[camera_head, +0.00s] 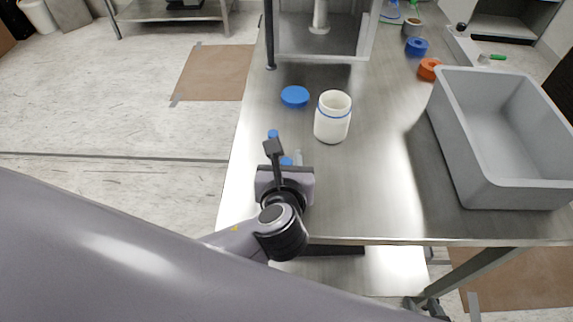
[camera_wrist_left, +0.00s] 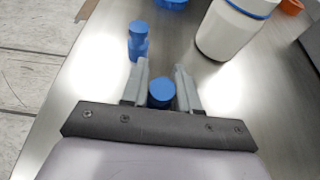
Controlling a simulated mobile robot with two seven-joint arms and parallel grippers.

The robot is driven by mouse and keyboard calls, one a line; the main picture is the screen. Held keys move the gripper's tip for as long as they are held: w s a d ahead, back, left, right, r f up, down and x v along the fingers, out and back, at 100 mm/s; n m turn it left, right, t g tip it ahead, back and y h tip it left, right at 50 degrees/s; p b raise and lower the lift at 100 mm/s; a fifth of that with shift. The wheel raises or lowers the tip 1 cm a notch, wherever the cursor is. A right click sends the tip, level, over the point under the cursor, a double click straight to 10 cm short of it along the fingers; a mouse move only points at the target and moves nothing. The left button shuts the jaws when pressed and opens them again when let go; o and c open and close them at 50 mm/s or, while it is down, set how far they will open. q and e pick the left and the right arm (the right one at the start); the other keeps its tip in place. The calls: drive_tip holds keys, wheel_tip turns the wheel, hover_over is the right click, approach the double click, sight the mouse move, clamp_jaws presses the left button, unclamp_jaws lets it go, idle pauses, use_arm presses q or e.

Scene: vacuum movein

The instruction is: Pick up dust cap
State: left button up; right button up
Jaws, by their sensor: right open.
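My left gripper (camera_head: 292,158) is low over the near left part of the steel table. In the left wrist view its two grey fingers (camera_wrist_left: 161,75) stand apart, with a small round blue cap (camera_wrist_left: 161,93) between them. A thin gap seems to show on each side of the cap, and its lower part is hidden. The cap also shows in the head view (camera_head: 286,161), partly covered by the gripper. A second small blue piece (camera_wrist_left: 138,40) stands just beyond the left finger; it also shows in the head view (camera_head: 273,134). My right gripper is not in view.
A white jar (camera_head: 332,118) with a blue ring stands beyond the gripper, beside a flat blue lid (camera_head: 295,96). A large grey bin (camera_head: 463,150) is at the right. Blue (camera_head: 416,47) and orange (camera_head: 429,69) rings lie farther back. The table's middle is clear.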

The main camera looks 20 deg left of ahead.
use_arm(q)
wheel_tip(320, 180, up, 20)
drive_tip(key=p, duration=0.4)
idle(0.3)
idle(0.8)
